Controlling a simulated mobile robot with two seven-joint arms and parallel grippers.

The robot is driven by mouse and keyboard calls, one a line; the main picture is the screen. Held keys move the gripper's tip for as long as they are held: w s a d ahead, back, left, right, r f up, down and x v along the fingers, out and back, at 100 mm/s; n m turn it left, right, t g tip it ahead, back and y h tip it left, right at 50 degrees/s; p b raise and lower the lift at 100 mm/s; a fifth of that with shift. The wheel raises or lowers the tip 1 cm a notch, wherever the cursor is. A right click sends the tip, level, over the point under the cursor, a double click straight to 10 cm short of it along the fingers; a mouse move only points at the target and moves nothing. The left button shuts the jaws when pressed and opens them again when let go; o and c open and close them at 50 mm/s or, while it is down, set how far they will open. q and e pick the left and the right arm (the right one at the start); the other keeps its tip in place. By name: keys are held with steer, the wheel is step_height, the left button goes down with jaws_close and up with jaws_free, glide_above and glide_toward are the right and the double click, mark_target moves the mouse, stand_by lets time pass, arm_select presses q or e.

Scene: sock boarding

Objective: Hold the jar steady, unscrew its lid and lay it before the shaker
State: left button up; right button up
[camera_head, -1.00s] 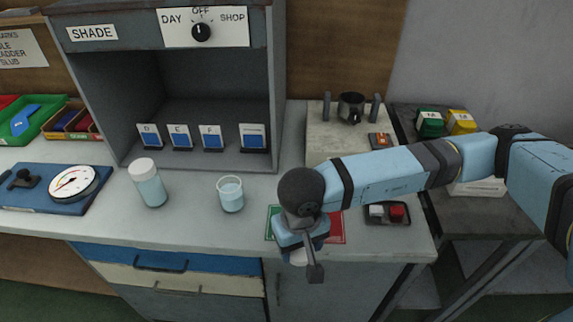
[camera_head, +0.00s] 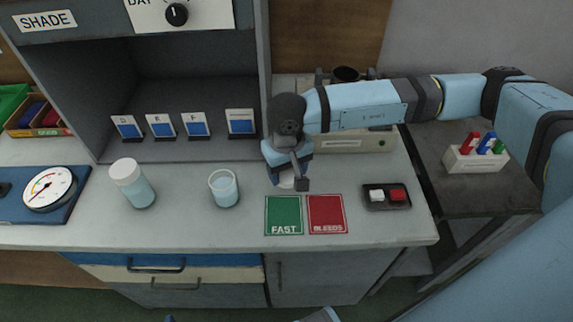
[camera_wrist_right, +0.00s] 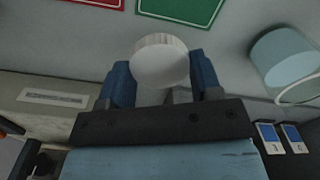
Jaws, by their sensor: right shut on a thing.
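My right gripper (camera_head: 287,182) is low over the counter, left of the beige shaker box (camera_head: 350,145). In the right wrist view its two blue fingers (camera_wrist_right: 160,85) are shut on a round white lid (camera_wrist_right: 160,62) with a ridged side. A bit of the white lid (camera_head: 287,183) shows under the gripper in the head view. I cannot tell whether it touches the counter. An open glass jar (camera_head: 224,190) with pale blue liquid stands to the left; it also shows in the wrist view (camera_wrist_right: 285,58). A jar with a white cap (camera_head: 133,184) stands further left.
A green card (camera_head: 284,215) and a red card (camera_head: 326,213) lie at the counter front. A switch box (camera_head: 387,196) is right of them. Several small sample stands (camera_head: 197,127) line the booth. A gauge (camera_head: 48,188) is at far left.

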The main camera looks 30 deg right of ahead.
steer(key=w, duration=0.1)
steer(key=w+d, duration=0.1)
steer(key=w, duration=0.1)
steer(key=shift+w+d, duration=0.15)
steer(key=shift+d, duration=0.15)
steer(key=shift+f, duration=1.75)
steer(key=shift+f, duration=0.15)
steer(key=o, duration=1)
